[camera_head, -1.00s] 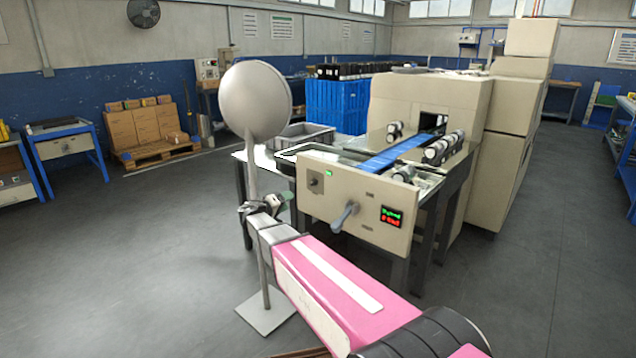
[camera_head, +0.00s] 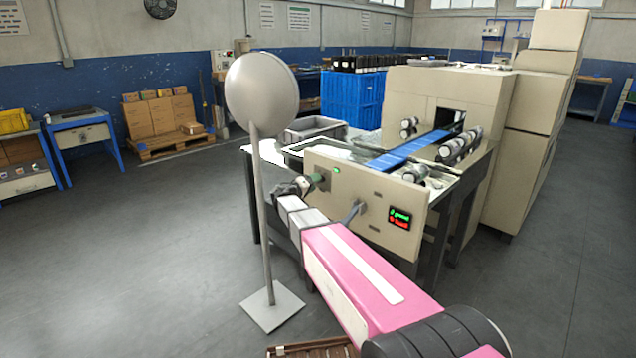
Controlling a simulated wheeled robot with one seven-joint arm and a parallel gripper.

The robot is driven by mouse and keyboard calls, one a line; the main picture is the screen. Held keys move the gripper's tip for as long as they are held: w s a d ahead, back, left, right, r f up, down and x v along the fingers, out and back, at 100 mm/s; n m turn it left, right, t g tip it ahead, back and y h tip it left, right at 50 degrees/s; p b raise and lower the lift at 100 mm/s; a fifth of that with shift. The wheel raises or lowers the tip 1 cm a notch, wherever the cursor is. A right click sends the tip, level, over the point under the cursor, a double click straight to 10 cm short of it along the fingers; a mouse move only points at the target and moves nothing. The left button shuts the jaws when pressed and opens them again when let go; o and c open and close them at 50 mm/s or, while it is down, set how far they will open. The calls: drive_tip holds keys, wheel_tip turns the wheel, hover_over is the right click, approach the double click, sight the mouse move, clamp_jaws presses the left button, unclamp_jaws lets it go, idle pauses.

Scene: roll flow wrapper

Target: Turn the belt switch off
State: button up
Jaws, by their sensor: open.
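The beige control panel (camera_head: 385,222) is on the front of the wrapper machine. A green lamp (camera_head: 336,170) is lit near its upper left. My gripper (camera_head: 319,182) is at the left part of the panel, just left of and below the lamp. It is open, though its fingers are small and partly hidden by the wrist. The belt switch is hidden behind my gripper, and I cannot tell whether the fingers touch it. A grey lever (camera_head: 354,212) is right of my gripper. The display (camera_head: 400,218) shows green and red text.
A round mirror-like disc (camera_head: 262,90) on a pole with a square base (camera_head: 272,311) stands close left of my arm. The blue belt (camera_head: 410,150) runs behind the panel, with rollers beside it. A grey tray (camera_head: 312,130) is at the table's back left.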

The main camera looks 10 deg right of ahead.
drive_tip(key=shift+x, duration=1.35)
drive_tip(key=c, duration=0.9)
drive_tip(key=shift+n, duration=0.3)
drive_tip(key=n, duration=1.1)
drive_tip(key=shift+n, duration=0.3)
